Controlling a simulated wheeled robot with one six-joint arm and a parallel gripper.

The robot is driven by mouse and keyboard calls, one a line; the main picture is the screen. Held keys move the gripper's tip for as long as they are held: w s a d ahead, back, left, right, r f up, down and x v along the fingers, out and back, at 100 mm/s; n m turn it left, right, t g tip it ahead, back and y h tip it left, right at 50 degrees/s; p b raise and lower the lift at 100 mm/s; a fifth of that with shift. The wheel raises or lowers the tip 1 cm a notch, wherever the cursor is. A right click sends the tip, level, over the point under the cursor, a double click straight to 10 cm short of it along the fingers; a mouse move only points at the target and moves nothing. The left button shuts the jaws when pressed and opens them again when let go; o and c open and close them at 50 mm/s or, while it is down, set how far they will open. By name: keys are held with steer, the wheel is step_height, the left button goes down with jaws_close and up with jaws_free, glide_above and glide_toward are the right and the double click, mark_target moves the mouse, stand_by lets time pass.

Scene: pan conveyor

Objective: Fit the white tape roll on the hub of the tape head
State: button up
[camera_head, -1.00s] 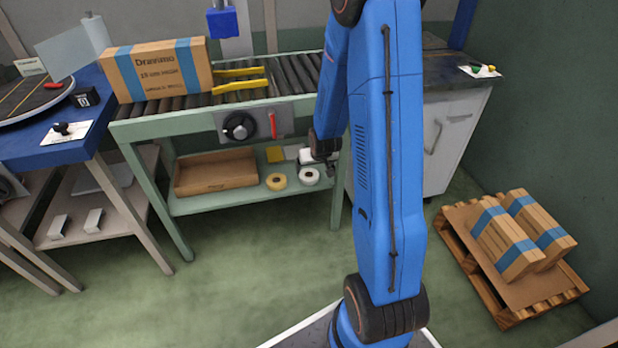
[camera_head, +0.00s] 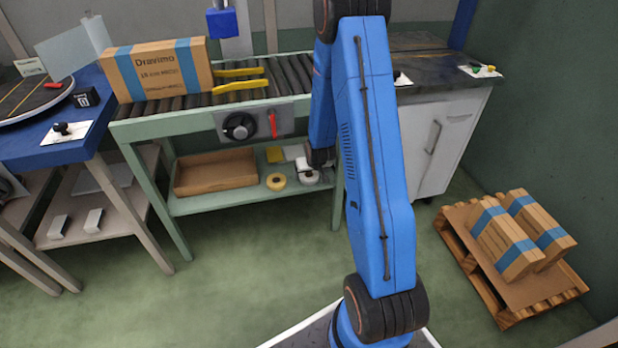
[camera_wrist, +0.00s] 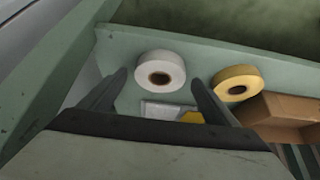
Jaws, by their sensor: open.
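The white tape roll (camera_head: 309,177) lies flat on the lower green shelf. In the wrist view the white tape roll (camera_wrist: 161,68) shows its dark hollow core, just beyond my fingertips. My gripper (camera_wrist: 160,80) is open, with one finger on each side of the roll's near area and nothing held. In the head view my gripper (camera_head: 322,164) is partly hidden by its own arm and is close to the roll; I cannot tell whether it touches. The tape head seems to be the blue unit (camera_head: 222,20) hanging above the conveyor; its hub is not clear.
A yellow tape roll (camera_head: 276,181) lies beside the white one, with a cardboard tray (camera_head: 215,186) to its left. The shelf (camera_head: 240,203) has a green leg close to my gripper. A carton (camera_head: 157,70) stands on the conveyor above.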

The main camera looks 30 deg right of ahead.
steer(key=shift+w+d+f, duration=0.1)
steer(key=shift+w+f, duration=0.25)
steer(key=shift+f, duration=0.3)
steer(key=c, duration=1.2)
